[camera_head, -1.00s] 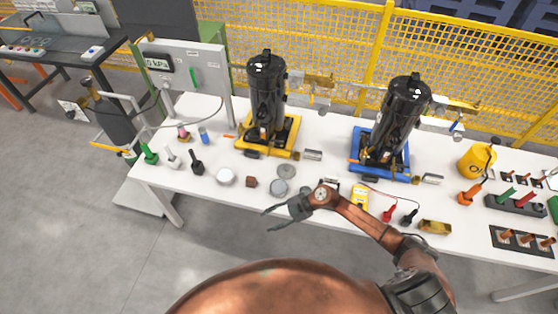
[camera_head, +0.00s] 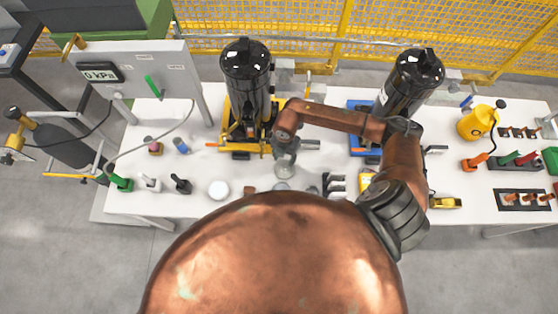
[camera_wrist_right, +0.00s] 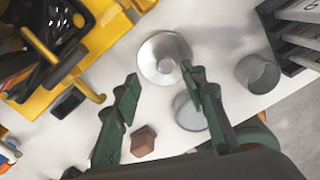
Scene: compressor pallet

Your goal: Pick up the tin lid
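The tin lid (camera_wrist_right: 165,58) is a shiny silver disc with a small raised centre, lying flat on the white table in the right wrist view. In the head view it (camera_head: 284,171) is partly hidden under my right gripper (camera_head: 285,158), which points down from above. My left gripper is not in view.
A grey round tin (camera_wrist_right: 190,114), a brown block (camera_wrist_right: 143,140) and a grey cup (camera_wrist_right: 258,73) stand close to the lid. A yellow base (camera_head: 225,138) with a black compressor (camera_head: 246,78) is just behind. Dark racks (camera_wrist_right: 283,45) lie to the right.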

